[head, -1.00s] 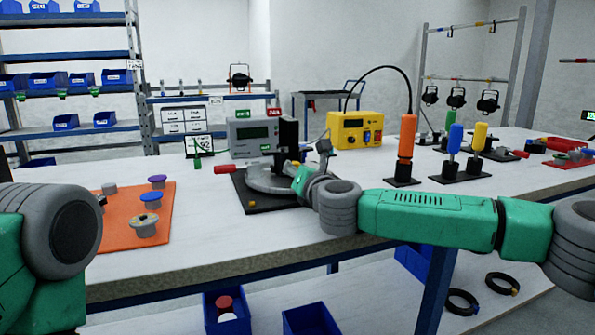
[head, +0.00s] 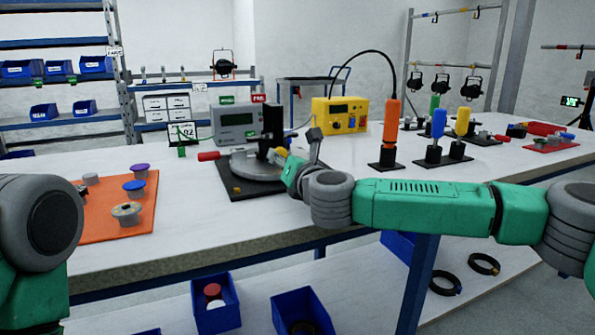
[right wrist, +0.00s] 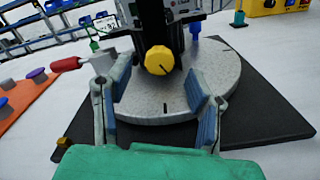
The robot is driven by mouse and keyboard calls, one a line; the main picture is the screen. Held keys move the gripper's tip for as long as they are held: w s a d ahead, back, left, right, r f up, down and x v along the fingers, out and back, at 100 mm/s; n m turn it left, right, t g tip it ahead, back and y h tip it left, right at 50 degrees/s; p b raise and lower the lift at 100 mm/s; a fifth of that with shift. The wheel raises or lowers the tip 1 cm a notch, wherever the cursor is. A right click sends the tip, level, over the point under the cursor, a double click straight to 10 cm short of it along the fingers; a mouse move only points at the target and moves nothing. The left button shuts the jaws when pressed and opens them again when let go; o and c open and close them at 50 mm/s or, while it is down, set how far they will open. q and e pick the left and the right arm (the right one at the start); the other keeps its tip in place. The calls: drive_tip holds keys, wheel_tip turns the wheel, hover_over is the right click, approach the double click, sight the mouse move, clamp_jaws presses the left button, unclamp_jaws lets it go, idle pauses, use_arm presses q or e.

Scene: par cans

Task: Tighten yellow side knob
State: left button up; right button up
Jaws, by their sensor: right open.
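The yellow side knob (right wrist: 159,60) is on the dark upright of a fixture with a round grey plate (right wrist: 215,85). It faces me in the right wrist view, beyond and between my fingertips. In the head view the fixture's round plate (head: 246,170) stands mid-table, and my right arm partly hides that side. My right gripper (right wrist: 160,92) is open, with blue-padded fingers spread over the plate's near side and nothing between the pads. It shows small in the head view (head: 303,160). Only part of my left arm shows; its gripper is out of view.
A red-handled part (right wrist: 72,64) sticks out left of the plate. The black base (right wrist: 262,112) has a small yellow piece (right wrist: 64,143) at its corner. An orange mat (head: 97,225) with knobs lies left. A yellow box (head: 340,115) and upright coloured handles stand right.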

drive_tip(key=v, duration=0.9)
drive_tip(key=shift+s, duration=0.15)
